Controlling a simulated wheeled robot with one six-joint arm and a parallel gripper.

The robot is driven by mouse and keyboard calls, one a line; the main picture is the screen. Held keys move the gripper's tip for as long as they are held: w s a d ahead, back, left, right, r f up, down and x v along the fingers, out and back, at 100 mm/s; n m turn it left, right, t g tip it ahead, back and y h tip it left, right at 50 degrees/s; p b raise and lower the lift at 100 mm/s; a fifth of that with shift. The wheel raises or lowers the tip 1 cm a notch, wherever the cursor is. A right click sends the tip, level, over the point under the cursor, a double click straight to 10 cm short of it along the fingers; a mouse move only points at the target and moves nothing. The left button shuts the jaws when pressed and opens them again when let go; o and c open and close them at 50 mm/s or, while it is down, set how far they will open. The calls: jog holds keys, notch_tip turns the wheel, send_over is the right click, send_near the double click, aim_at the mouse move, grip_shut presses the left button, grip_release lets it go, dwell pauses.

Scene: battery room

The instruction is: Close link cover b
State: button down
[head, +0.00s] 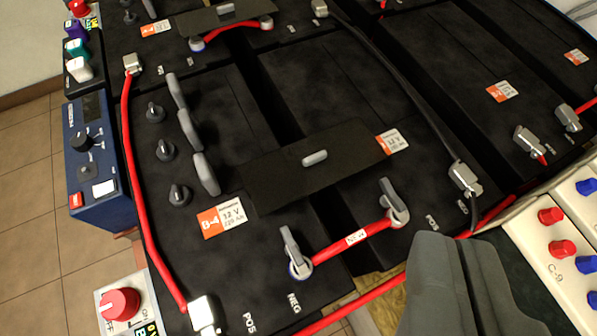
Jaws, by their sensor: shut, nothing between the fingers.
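A dark flat cover (272,178) with a light grey handle (315,158) lies across the gap between two black batteries in the middle of the head view. In front of it a short red link (352,238) with a small white tag runs uncovered between two terminals. Grey levers stand up at its left end (291,246) and right end (391,200). A similar dark cover (195,19) lies at the top, beside another exposed red link (232,29). I cannot read which is b. My gripper (432,240) is shut and empty at the lower right, apart from the cover.
Grey upright plates (190,130) and black knobs (166,150) stand on the left battery. A long red cable (134,185) runs along its left side. A dark cable (410,85) crosses the right battery. A panel with red and blue knobs (562,247) is at right.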

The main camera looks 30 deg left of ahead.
jog(key=w+a+f+n+g+y, duration=0.1)
jog(key=w+a+f+n+g, duration=0.15)
jog(key=w+f, duration=0.2)
jog(key=w+a+f+n+g, duration=0.1)
jog(key=w+a+f+g, duration=0.15)
jog(key=w, duration=0.35)
jog(key=n+g, duration=0.3)
jog(key=g, duration=0.1)
send_over(307, 149)
notch_tip(307, 149, down, 9)
jog(key=shift+n+y, duration=0.25)
jog(key=shift+y, duration=0.05)
notch_tip(307, 149, down, 10)
jog(key=shift+a+f, duration=0.1)
jog(key=shift+s+d, duration=0.4)
jog(key=shift+d, duration=0.2)
jog(key=s+d, duration=0.6)
jog(key=d, duration=0.3)
jog(key=shift+s+d, duration=0.15)
jog(key=shift+d, duration=0.1)
